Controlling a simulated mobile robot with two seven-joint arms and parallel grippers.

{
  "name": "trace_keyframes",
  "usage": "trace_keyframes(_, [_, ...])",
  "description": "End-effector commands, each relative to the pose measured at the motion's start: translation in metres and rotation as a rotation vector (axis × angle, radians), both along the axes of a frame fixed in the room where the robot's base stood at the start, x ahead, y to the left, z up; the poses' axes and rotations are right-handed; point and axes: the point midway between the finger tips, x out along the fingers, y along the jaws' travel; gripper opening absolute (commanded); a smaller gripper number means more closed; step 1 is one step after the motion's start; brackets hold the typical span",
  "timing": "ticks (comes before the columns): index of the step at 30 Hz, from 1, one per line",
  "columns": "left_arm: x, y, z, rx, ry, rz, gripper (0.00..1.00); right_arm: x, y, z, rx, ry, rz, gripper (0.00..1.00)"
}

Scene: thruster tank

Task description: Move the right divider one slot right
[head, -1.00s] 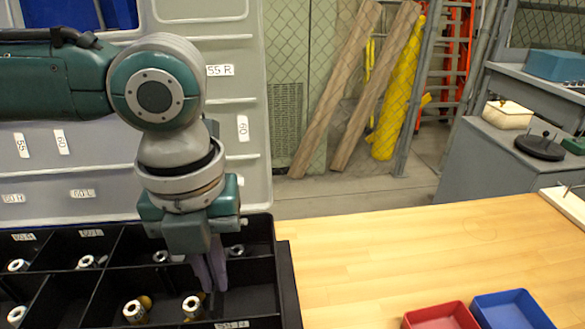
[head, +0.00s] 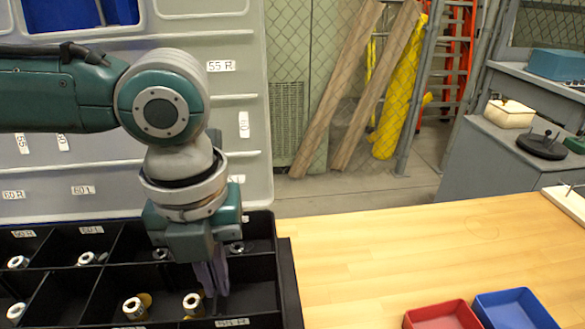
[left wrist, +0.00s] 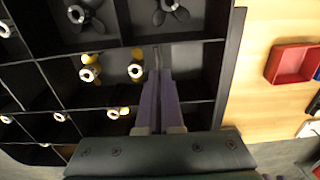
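The black divided tray (head: 285,285) lies at the lower left of the head view, on the wooden table. My left gripper (head: 215,295) reaches down into its front right part, just right of a silver-and-brass fitting (head: 192,303). In the left wrist view its two purple fingers (left wrist: 158,75) are close together about a thin upright plate, seemingly the right divider (left wrist: 157,54). The fingers hide most of this divider, and it is not clear in the head view. No plate shows between the two fittings beside the gripper. My right gripper is in neither view.
Several fittings stand in the tray's other compartments. A second fitting (head: 135,308) is left of the gripper. Red (head: 442,315) and blue (head: 513,308) bins sit at the front right. The tabletop (head: 380,255) between tray and bins is clear. A grey panel (head: 240,95) stands behind the tray.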

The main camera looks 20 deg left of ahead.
Motion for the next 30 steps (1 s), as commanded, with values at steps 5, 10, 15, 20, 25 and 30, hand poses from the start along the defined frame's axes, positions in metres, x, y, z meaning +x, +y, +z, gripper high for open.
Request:
trace_keyframes(5, [0.000, 0.000, 0.000, 0.000, 0.000, 0.000, 0.00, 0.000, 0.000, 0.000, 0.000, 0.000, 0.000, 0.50])
trace_keyframes(10, [0.000, 0.000, 0.000, 0.000, 0.000, 0.000, 0.14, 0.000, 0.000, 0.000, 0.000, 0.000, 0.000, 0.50])
trace_keyframes(15, [0.000, 0.000, 0.000, 0.000, 0.000, 0.000, 0.34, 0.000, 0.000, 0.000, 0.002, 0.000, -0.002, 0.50])
trace_keyframes(20, [0.000, 0.000, 0.000, 0.000, 0.000, 0.000, 0.38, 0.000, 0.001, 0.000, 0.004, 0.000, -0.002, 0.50])
trace_keyframes(25, [0.000, 0.000, 0.002, 0.000, -0.001, 0.000, 0.38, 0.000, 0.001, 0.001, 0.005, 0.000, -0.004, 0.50])
trace_keyframes(30, [0.001, 0.000, 0.027, -0.001, -0.004, -0.001, 0.38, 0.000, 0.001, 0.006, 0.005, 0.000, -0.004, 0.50])
